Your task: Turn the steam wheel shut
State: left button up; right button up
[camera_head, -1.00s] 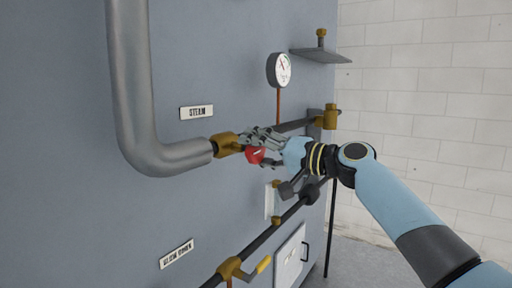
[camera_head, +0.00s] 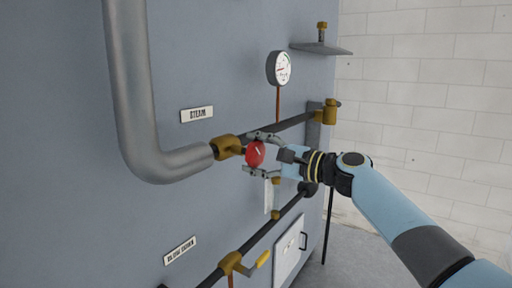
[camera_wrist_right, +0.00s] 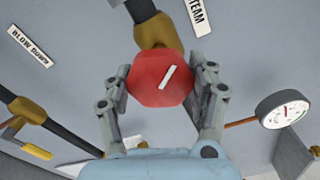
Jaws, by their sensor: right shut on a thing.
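The steam wheel is a red round knob (camera_head: 256,153) with a white mark, on a brass valve (camera_head: 227,146) below the STEAM label (camera_head: 197,114). In the right wrist view the red knob (camera_wrist_right: 161,78) sits between the two fingers, its white mark slanting up to the right. My right gripper (camera_head: 262,154) reaches in from the right and is shut on the knob, one finger above and one below. In the wrist view the gripper (camera_wrist_right: 162,85) has a finger on each side of the knob. My left gripper is not in view.
A thick grey pipe (camera_head: 133,90) bends into the valve from the left. A pressure gauge (camera_head: 279,68) stands above. A lower dark pipe carries a yellow-handled valve (camera_head: 231,263) near the BLOW DOWN label (camera_head: 180,250). A small shelf (camera_head: 320,48) juts out at upper right.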

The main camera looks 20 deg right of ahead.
jog(key=m+p, duration=0.2)
jog(key=m, duration=0.2)
jog(key=shift+m, duration=0.3)
jog(key=shift+f+m+p, duration=0.15)
jog(key=shift+m+p, duration=0.95)
jog(key=shift+m, duration=0.4)
jog(key=shift+f, duration=0.1)
jog(key=o, duration=1.2)
jog(key=shift+s, duration=0.15)
jog(key=v, duration=1.2)
